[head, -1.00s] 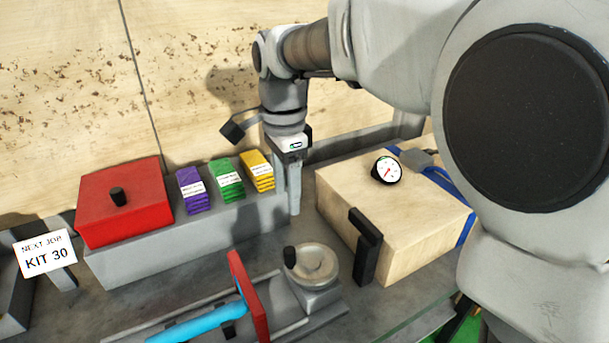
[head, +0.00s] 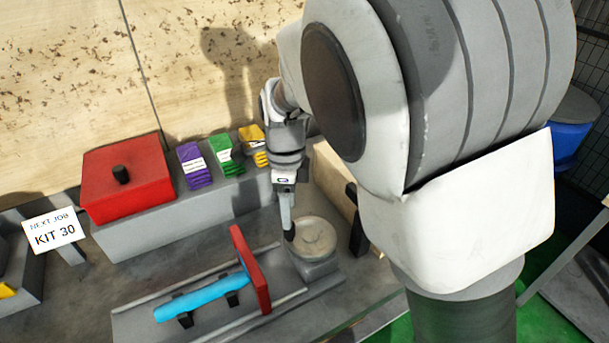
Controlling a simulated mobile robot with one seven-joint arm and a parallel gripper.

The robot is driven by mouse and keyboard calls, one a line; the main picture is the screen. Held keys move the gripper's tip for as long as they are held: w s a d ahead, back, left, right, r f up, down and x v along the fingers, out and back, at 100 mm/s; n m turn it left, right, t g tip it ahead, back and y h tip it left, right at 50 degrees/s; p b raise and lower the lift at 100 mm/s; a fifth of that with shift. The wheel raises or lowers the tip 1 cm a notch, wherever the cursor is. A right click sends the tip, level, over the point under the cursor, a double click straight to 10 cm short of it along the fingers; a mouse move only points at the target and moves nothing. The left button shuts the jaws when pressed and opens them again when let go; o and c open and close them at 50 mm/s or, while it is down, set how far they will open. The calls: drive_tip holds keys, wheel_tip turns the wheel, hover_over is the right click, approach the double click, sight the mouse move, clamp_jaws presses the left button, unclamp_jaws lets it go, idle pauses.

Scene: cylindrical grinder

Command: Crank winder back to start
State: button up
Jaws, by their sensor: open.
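The winder is a pale round handwheel (head: 318,238) on a grey block, with a dark upright crank knob (head: 290,236) at its left rim. My gripper (head: 288,218) points down right at the knob, its fingers open. From this angle I cannot tell whether the fingers straddle the knob or are just in front of or above it. The winder sits at the right end of a grey slide bed (head: 140,325). A red upright plate (head: 250,268) stands on the bed, left of the wheel, with a light blue bar (head: 202,296) on dark supports beside it.
Behind are a red box (head: 125,180) with a black knob and purple (head: 194,166), green (head: 225,155) and yellow (head: 254,146) stacks on a grey ledge. A "KIT 30" sign (head: 54,231) stands left. My arm hides most of the wooden box (head: 333,178) at right.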

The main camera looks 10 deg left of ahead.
sight(311, 232)
wheel_tip(311, 232, down, 8)
drive_tip(key=shift+r+b, duration=0.25)
drive_tip(key=shift+b, duration=0.1)
clamp_jaws()
